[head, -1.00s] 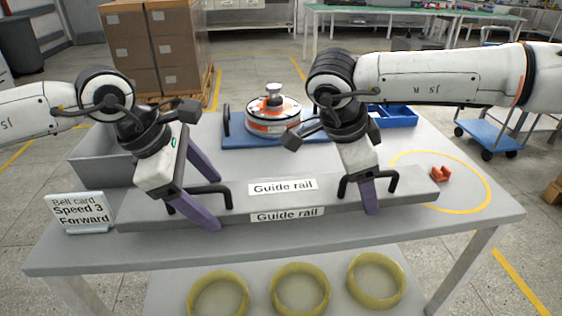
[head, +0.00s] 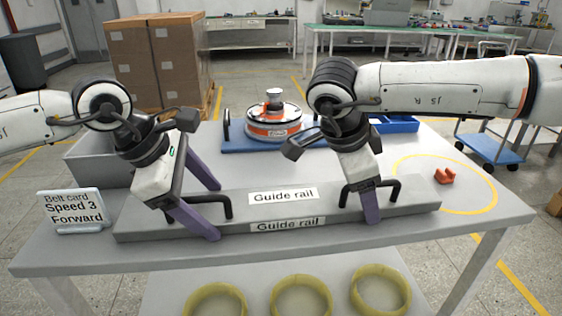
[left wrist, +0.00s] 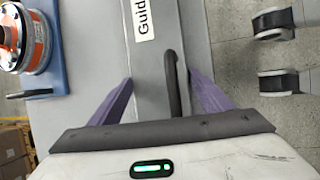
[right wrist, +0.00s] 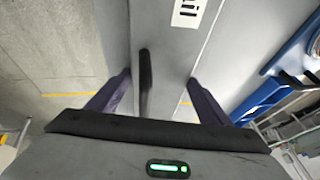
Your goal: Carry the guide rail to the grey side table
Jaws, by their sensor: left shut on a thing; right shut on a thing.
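The guide rail (head: 300,210) is a long grey bar with two dark handles and white "Guide rail" labels. It lies along the front of the workbench (head: 480,235); I cannot tell whether it is just clear of the top. My left gripper (head: 208,210) is shut on the rail at its left handle (head: 228,207), one purple finger on each side. My right gripper (head: 370,200) is shut on it at the right handle (head: 394,190). The rail also shows between the fingers in the left wrist view (left wrist: 150,75) and right wrist view (right wrist: 170,65). I cannot make out the grey side table.
A card stand (head: 75,210) stands left of the rail, a grey bin (head: 95,165) behind it. A hub motor (head: 273,120) sits on a blue base behind the rail. Yellow rings (head: 301,297) lie on the lower shelf.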

